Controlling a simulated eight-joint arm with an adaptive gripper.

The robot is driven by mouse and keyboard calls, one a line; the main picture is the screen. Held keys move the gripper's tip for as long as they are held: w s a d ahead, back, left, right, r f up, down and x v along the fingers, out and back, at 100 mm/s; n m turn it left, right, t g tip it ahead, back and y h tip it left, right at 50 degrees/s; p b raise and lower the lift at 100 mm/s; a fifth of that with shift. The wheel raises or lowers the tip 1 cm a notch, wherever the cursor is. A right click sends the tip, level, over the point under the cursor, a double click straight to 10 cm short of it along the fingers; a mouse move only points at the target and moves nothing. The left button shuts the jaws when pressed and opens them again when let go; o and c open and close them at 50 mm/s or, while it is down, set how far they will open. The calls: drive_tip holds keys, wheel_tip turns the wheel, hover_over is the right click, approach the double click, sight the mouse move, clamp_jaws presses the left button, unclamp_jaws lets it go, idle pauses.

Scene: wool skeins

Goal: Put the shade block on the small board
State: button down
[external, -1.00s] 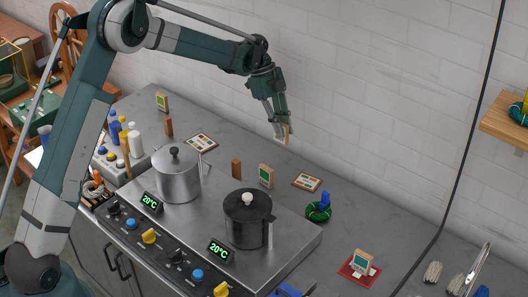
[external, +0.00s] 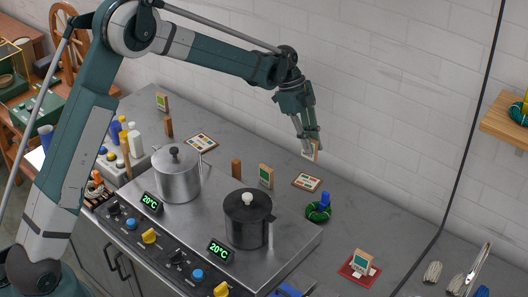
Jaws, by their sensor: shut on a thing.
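My gripper (external: 310,142) is shut on a small wood-edged block (external: 311,153), which looks like the shade block; its face is mostly hidden by the fingers. The block is held in the air, above and a little behind a small wood-framed board (external: 307,182) with coloured patches. That board lies flat on the grey counter, right of the black pot. A second, slightly larger patterned board (external: 201,143) lies farther left, behind the steel pot.
A steel pot (external: 178,176) and a black pot (external: 247,222) stand on the hotplate. An upright card stand (external: 265,176) and a brown block (external: 236,168) are left of the small board. A green dish with a blue piece (external: 319,209) is close on its right.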

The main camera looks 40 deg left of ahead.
sight(309, 158)
drive_tip(key=shift+f, duration=0.1)
drive_tip(key=shift+f+b, duration=0.35)
drive_tip(key=shift+f, duration=2.7)
drive_tip(key=shift+f, duration=1.85)
drive_tip(key=shift+f+b, duration=0.2)
drive_tip(key=shift+b, duration=0.1)
drive_tip(key=c, duration=2.5)
unclamp_jaws()
drive_tip(key=shift+o, duration=0.2)
drive_tip(key=shift+r, duration=0.15)
drive_tip(key=p+v, duration=0.1)
drive_tip(key=v, duration=1.1)
